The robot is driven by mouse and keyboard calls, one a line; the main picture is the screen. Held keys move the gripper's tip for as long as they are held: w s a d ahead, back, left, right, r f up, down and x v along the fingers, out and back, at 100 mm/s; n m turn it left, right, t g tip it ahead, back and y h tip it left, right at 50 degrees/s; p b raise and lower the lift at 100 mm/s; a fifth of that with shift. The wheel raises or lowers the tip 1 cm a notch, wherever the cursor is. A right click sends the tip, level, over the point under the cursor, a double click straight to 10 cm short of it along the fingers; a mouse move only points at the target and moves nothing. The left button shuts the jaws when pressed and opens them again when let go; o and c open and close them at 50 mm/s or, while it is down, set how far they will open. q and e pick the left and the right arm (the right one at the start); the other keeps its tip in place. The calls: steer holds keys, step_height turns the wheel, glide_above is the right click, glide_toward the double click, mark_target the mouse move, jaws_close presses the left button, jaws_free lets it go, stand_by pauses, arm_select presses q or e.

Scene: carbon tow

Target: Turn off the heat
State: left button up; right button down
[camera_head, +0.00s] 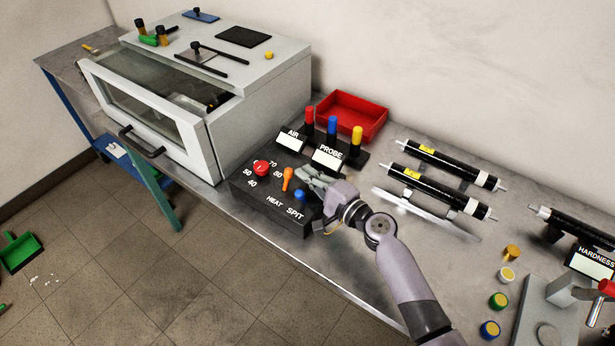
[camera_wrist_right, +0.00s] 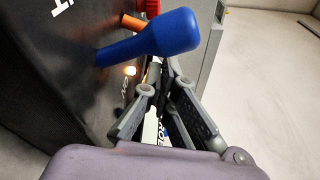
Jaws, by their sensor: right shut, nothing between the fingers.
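The black control box (camera_head: 250,189) sits at the table's front edge. It carries a red knob (camera_head: 261,168) among numbers, an orange lever (camera_head: 287,178) and a blue lever (camera_head: 299,195), with HEAT and SPIT printed along its front. In the right wrist view the blue lever (camera_wrist_right: 160,36) is large and close, with the orange lever (camera_wrist_right: 131,22) and part of the red knob (camera_wrist_right: 152,7) behind it. A small light (camera_wrist_right: 130,71) glows beside the blue lever. My right gripper (camera_head: 308,176) is shut and empty, just beside the levers. My left gripper is out of view.
A grey oven-like cabinet (camera_head: 262,110) stands left of the box. Behind the box are the AIR and PROBE signs (camera_head: 328,158) with coloured-top posts and a red tray (camera_head: 352,115). Black tubes (camera_head: 438,177) and a metal bar (camera_head: 425,213) lie to the right.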

steer(key=shift+s, duration=0.1)
steer(key=n+b, duration=0.2)
steer(key=b, duration=0.1)
steer(key=s+n+b, duration=0.1)
steer(key=shift+a+r+t+y+b, duration=0.3)
steer(key=shift+a+b, duration=0.1)
steer(key=shift+s+a+r+n+b, duration=0.25)
steer(key=shift+r+n+b, duration=0.15)
steer(key=shift+n+b, duration=0.55)
steer(key=shift+d, duration=0.1)
